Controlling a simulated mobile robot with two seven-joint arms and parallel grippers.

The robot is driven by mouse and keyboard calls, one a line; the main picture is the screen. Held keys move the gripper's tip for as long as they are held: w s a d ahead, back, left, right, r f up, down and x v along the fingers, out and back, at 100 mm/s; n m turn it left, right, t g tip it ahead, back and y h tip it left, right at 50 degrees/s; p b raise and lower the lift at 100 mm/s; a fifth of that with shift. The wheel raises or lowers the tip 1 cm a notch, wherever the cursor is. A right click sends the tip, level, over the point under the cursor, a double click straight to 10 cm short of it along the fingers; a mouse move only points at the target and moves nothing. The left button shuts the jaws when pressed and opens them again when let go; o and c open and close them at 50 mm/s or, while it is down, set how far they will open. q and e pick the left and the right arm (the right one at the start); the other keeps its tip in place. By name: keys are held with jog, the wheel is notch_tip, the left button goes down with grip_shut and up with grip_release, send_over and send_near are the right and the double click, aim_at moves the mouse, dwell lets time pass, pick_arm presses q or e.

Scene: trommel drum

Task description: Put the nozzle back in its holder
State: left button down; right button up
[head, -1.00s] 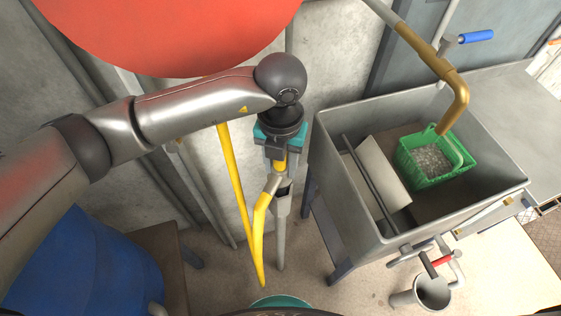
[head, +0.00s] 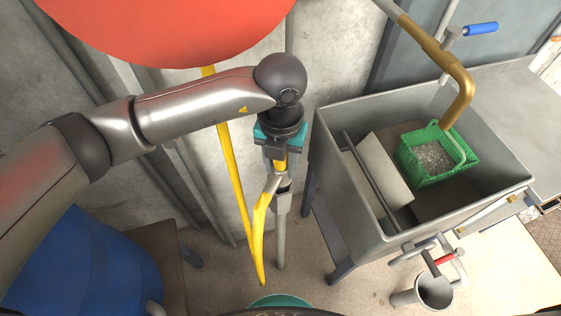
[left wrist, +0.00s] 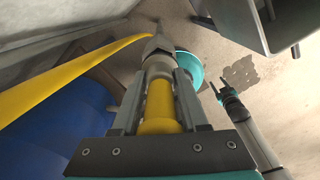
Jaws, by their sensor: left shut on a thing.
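My left gripper (head: 281,160), teal and grey, points down and is shut on the yellow body of the nozzle (left wrist: 158,100). The nozzle's grey metal end points down, and a yellow hose (head: 259,230) bends away beside it. A grey cup on a thin upright post, which looks like the holder (head: 282,202), is directly below the gripper. The nozzle end overlaps the cup in the head view; I cannot tell whether it is inside or just above. In the left wrist view, a teal-tipped gripper, apparently my right one (left wrist: 221,90), hangs low; its jaw opening is unclear.
A grey sink (head: 340,215) with a green basket (head: 420,180) stands to the right, under a brass spout (head: 461,95). A blue barrel (head: 85,265) is at lower left. A red round surface (head: 170,30) hangs overhead. The concrete wall is close behind.

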pick_arm(q)
jog(key=shift+f+b, duration=1.15)
jog(key=shift+f, duration=0.2)
jog(key=shift+c, duration=1.8)
grip_release()
notch_tip(320, 180, up, 9)
jog(key=p, duration=0.6)
jog(key=shift+s, duration=0.1)
